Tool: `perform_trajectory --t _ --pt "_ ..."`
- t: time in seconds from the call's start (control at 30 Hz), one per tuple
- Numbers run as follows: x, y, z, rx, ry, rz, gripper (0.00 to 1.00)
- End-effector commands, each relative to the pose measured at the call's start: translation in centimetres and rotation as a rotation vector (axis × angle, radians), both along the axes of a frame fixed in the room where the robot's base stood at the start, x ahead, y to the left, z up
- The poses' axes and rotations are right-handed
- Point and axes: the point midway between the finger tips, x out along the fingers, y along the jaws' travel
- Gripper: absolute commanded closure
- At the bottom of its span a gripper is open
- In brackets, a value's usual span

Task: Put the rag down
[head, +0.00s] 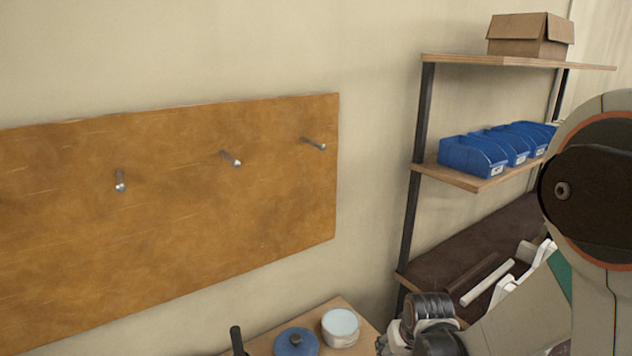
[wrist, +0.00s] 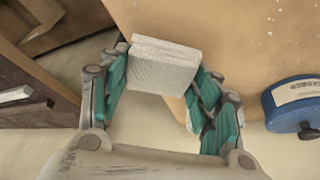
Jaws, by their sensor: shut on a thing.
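The rag (wrist: 165,65) is a pale, folded, block-like pad in the wrist view. My gripper (wrist: 162,85) has its teal-lined fingers on both sides of it and is shut on it. The rag overlaps the edge of a light wooden tabletop (wrist: 240,40) in that view; I cannot tell whether it touches the wood. In the head view, the rag and the fingertips do not show; only part of my arm is at the lower right.
A blue round tin (wrist: 295,105) sits right of the rag in the wrist view. In the head view, a white round tub (head: 341,328) stands on the bench. A pegboard (head: 170,210) hangs left. Shelves with blue bins (head: 472,156) and a cardboard box (head: 530,37) stand right.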

Motion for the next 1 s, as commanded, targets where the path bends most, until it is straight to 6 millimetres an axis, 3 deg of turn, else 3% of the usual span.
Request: perform_trajectory --t 0.17,0.67,0.73,1.0 --pt "-0.6 -0.5 0.6 0.0 -0.003 -0.03 0.61" --pt "-0.5 -0.5 7.3 0.0 -0.002 -0.026 0.61" --pt "-0.5 -0.5 5.5 0.0 -0.002 -0.026 0.61" --pt "-0.5 -0.5 1.3 0.0 -0.002 -0.026 0.61"
